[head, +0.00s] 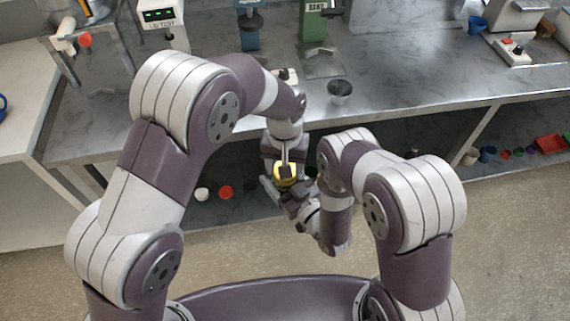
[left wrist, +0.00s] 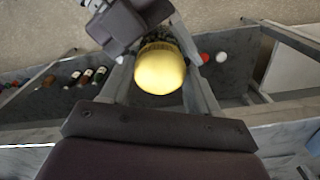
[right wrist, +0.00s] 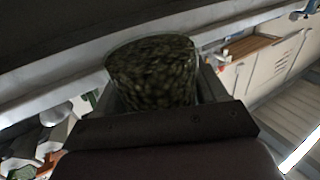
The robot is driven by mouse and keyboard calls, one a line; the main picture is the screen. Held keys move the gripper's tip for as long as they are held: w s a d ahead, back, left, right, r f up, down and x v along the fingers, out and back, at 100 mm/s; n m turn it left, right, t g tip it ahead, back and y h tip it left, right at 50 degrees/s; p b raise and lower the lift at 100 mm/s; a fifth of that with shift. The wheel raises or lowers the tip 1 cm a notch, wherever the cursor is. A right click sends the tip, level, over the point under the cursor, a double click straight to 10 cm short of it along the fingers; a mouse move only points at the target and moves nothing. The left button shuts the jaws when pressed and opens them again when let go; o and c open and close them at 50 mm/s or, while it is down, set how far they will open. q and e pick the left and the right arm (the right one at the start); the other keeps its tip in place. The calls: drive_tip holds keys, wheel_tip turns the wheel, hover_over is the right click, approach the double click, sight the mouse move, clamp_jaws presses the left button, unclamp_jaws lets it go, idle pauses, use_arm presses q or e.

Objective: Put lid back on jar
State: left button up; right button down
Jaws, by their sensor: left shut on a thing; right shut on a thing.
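A yellow lid (left wrist: 160,70) sits between the fingers of my left gripper (left wrist: 163,82), which is shut on it. The lid also shows in the head view (head: 286,179), in front of the bench edge. A clear jar (right wrist: 153,72) with dark green contents is between the fingers of my right gripper (right wrist: 157,88), which is shut on it. In the head view my right gripper (head: 284,193) is just below the lid, close to my left gripper (head: 283,168). The jar is mostly hidden there. I cannot tell whether lid and jar touch.
The marbled bench (head: 400,85) lies beyond my grippers. A grey cup (head: 339,90) stands near its front edge, with machines behind. Under the bench are a white item (head: 203,194) and a red item (head: 226,192). Open floor (head: 510,240) lies at right.

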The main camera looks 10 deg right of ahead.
use_arm(q)
drive_tip(key=o, duration=1)
drive_tip(key=shift+r, duration=2.3)
drive_tip(key=shift+c, duration=0.4)
